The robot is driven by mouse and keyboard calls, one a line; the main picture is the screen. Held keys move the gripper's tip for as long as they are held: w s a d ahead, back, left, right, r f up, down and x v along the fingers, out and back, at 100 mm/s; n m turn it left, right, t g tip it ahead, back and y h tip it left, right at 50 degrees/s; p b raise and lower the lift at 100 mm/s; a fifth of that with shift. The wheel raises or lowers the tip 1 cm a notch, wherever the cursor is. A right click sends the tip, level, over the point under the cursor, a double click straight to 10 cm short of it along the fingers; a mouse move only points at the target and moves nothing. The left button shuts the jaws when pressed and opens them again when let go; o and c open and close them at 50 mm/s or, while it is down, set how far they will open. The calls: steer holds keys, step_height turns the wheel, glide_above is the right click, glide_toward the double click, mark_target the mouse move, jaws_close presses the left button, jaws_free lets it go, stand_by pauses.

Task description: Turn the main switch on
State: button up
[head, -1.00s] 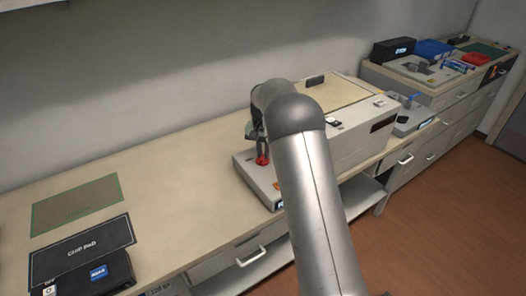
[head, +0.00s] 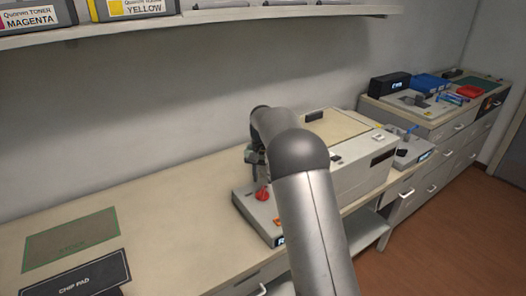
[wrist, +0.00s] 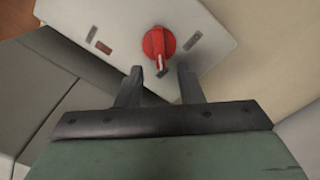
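The main switch is a red rotary knob (head: 263,194) on a pale low box (head: 247,212) on the counter. In the wrist view the red knob (wrist: 158,44) sits on a light plate, and its grip with a pale mark points down toward my gripper. My gripper (head: 256,168) is above the knob in the head view, with a gap between them. In the wrist view its two dark fingers (wrist: 159,82) are apart with nothing between them, and the knob lies just beyond the tips. My arm partly hides the box in the head view.
A larger beige machine (head: 350,150) stands right behind the box. A chip pad (head: 75,282) and a green-edged mat (head: 70,240) lie on the left counter. A shelf (head: 200,22) with toner boxes hangs above. The counter between mat and box is clear.

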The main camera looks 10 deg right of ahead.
mark_target(263, 188)
step_height(263, 188, up, 13)
stand_by(0.5)
steer(key=s+r+n, duration=0.1)
steer(key=s+n, duration=0.1)
steer(key=s, duration=1.5)
steer(key=s+f+n, duration=0.1)
steer(key=s+f, duration=0.2)
steer(key=s, duration=0.5)
steer(key=s+f+n, duration=0.1)
steer(key=s+f, duration=0.3)
steer(key=s, duration=0.4)
steer(key=s+a+f+n, duration=0.1)
steer(key=s+f, duration=0.2)
steer(key=s, duration=0.5)
steer(key=shift+s+f+t, duration=0.15)
steer(key=shift+s+t, duration=0.15)
steer(key=shift+s, duration=0.1)
steer(key=shift+a, duration=0.1)
